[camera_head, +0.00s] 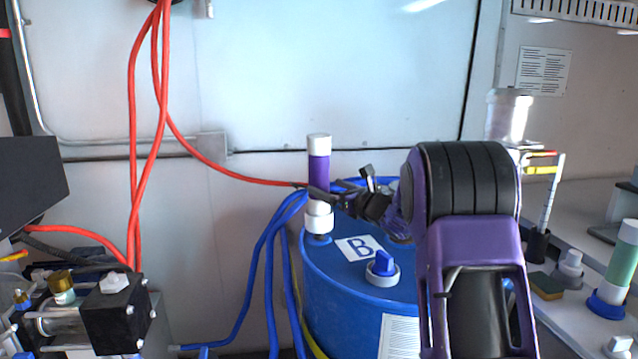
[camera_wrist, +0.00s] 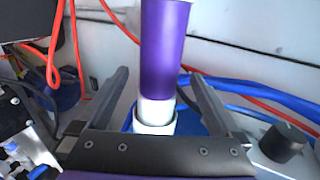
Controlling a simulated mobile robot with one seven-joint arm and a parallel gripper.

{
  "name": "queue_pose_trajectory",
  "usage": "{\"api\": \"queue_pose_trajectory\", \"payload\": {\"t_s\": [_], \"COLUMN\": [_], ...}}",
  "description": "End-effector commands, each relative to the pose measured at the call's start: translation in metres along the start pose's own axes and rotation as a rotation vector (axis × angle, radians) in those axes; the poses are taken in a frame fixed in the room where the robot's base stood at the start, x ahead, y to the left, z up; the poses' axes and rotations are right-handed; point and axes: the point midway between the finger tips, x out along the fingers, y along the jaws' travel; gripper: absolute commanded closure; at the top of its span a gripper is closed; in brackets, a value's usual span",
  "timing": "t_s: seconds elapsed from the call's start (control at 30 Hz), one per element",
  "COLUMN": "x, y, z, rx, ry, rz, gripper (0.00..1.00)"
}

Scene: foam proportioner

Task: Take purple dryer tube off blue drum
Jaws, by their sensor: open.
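The purple dryer tube (camera_head: 319,170) stands upright near the back left of the blue drum's top, with a white cap above and a white collar below. The blue drum (camera_head: 340,275) carries a white label with the letter B. My gripper (camera_head: 350,192) is close to the tube, at its right in the head view. In the wrist view the purple tube (camera_wrist: 164,50) stands between the two open fingers of my gripper (camera_wrist: 160,85), with its white base (camera_wrist: 155,115) below.
A blue-topped cap (camera_head: 383,268) sits on the drum. Red hoses (camera_head: 150,130) hang at the left, and one runs behind the tube. Blue hoses (camera_head: 270,265) run down the drum's left side. A green tube (camera_head: 621,262) stands on the right counter.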

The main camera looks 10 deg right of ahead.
Motion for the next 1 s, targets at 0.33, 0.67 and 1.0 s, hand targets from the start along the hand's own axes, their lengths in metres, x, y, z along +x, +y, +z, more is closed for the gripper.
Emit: {"api": "queue_pose_trajectory", "payload": {"t_s": [0.33, 0.67, 1.0], "x": [0.044, 0.045, 0.044], "y": [0.001, 0.001, 0.001], "z": [0.001, 0.000, 0.000], "rx": [0.000, 0.001, 0.001], "ry": [0.000, 0.000, 0.000], "rz": [0.000, -0.001, -0.001], "gripper": [0.00, 0.16, 0.77]}}
